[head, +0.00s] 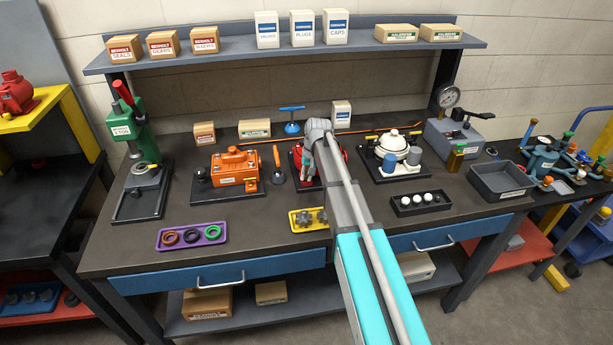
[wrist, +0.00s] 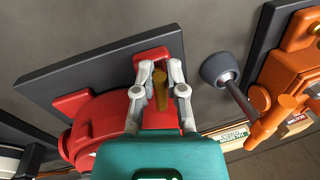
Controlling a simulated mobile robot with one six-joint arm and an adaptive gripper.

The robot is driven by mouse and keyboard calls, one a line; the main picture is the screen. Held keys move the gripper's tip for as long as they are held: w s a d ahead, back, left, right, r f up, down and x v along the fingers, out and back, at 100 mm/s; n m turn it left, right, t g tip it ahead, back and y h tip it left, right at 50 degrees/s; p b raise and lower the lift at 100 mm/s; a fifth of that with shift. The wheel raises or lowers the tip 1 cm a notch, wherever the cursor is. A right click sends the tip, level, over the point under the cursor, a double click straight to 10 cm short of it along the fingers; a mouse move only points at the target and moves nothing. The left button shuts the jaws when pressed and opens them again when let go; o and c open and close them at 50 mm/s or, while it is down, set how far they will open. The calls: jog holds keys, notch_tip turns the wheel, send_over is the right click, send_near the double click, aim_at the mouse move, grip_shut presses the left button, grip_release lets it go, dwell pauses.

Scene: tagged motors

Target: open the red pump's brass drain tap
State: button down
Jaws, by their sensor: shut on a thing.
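The red pump (wrist: 95,115) sits on a dark base plate (wrist: 60,85) on the bench. In the head view the red pump (head: 343,157) is mostly hidden behind my arm. Its brass drain tap (wrist: 160,90) shows as a short brass bar between my fingers in the wrist view. My gripper (wrist: 157,72) has one finger on each side of the brass bar and is shut on it. The teal gripper body hides the near part of the pump and the rest of the tap. I cannot tell how far the tap is turned.
A yellow tray (head: 305,228) is in front, and a white-domed unit (head: 392,145) stands to the right.

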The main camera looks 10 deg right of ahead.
jog(key=shift+d+n, duration=0.1)
jog(key=shift+n, duration=1)
jog(key=c, duration=0.7)
grip_release()
jog(key=shift+m, duration=0.4)
